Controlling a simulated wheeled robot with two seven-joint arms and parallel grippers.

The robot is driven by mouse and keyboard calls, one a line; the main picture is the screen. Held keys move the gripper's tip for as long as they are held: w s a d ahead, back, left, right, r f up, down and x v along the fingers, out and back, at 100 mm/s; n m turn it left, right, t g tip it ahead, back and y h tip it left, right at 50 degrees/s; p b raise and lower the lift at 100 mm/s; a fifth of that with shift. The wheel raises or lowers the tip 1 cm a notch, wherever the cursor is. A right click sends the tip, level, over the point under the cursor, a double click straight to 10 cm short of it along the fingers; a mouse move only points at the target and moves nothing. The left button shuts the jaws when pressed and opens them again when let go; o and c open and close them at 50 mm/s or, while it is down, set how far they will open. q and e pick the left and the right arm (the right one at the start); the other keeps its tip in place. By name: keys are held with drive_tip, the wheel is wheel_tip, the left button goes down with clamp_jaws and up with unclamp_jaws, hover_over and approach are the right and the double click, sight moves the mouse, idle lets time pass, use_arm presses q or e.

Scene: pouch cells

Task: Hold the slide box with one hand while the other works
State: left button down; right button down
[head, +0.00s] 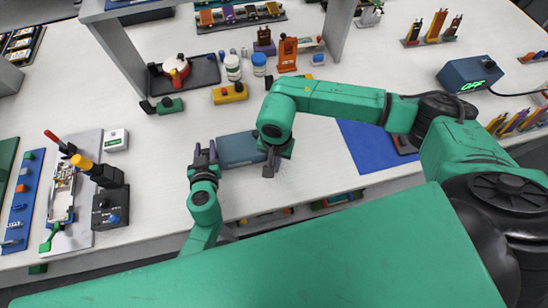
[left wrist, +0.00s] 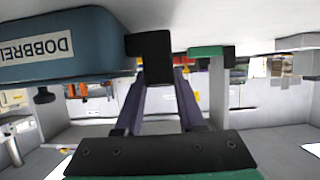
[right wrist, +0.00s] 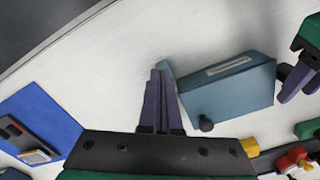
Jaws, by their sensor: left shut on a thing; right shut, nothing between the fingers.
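The slide box (head: 238,150) is a blue-grey box on the white table near its front edge. It also shows in the right wrist view (right wrist: 230,90), with a pale label strip and a dark knob, and in the left wrist view (left wrist: 60,45), with a printed label. My left gripper (head: 205,152) is at the box's left end, shut on a dark piece at that end. My right gripper (head: 269,168) is at the box's right end. Its fingers (right wrist: 158,95) are shut and empty, close to the box; contact cannot be told.
A blue mat (head: 372,145) lies to the right, partly under my right arm. A yellow block (head: 230,94), white jars (head: 233,68) and a dark tray (head: 190,74) stand behind the box. A grey shelf frame (head: 125,50) rises at the back. Free table lies left of my left gripper.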

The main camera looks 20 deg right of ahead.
drive_tip(key=shift+w, duration=0.95)
wheel_tip(320, 180, up, 6)
drive_tip(key=s, duration=0.1)
drive_tip(key=shift+s, duration=0.3)
